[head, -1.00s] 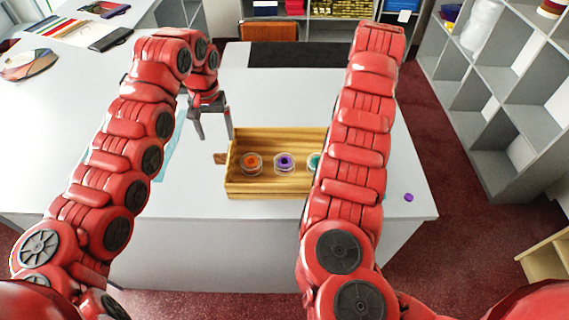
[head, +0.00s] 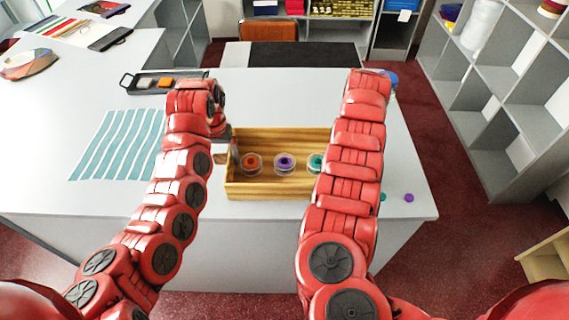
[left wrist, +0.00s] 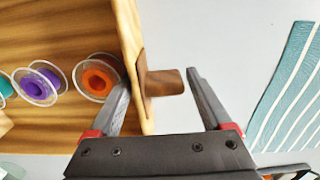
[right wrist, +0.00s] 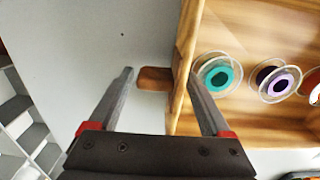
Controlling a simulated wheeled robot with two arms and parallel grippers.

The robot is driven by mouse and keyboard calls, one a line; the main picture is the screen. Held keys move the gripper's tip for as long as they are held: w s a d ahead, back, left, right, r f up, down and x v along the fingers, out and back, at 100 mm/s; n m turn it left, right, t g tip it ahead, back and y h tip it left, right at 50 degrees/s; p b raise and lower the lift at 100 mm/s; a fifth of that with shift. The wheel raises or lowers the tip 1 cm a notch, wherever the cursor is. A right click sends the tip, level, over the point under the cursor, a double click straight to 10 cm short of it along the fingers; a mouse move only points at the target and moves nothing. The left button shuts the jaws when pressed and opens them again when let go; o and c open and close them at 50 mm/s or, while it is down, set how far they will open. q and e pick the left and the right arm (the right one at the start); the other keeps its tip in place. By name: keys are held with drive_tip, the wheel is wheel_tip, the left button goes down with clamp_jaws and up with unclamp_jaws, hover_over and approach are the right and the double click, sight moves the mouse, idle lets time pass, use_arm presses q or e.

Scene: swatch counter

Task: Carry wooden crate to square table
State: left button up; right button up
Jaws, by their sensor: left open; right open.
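The wooden crate (head: 268,190) sits on the white counter and holds an orange spool (head: 251,162), a purple spool (head: 284,162) and a green spool (head: 316,161). My left gripper (left wrist: 158,80) is open at the crate's left end. One finger is inside the wall, the other outside, with the brown left handle (left wrist: 168,83) between them. My right gripper (right wrist: 161,75) is open at the other end, its fingers either side of the right handle (right wrist: 153,79). My right arm hides the crate's right end in the head view. I cannot tell which surface is the square table.
A striped teal cloth (head: 120,145) and a black tray (head: 165,81) lie left of the crate. A small purple piece (head: 409,198) lies near the right edge. A dark panel (head: 290,55) and an orange chair (head: 270,30) are behind. Grey shelves (head: 500,95) stand right.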

use_arm(q)
clamp_jaws()
use_arm(e)
clamp_jaws()
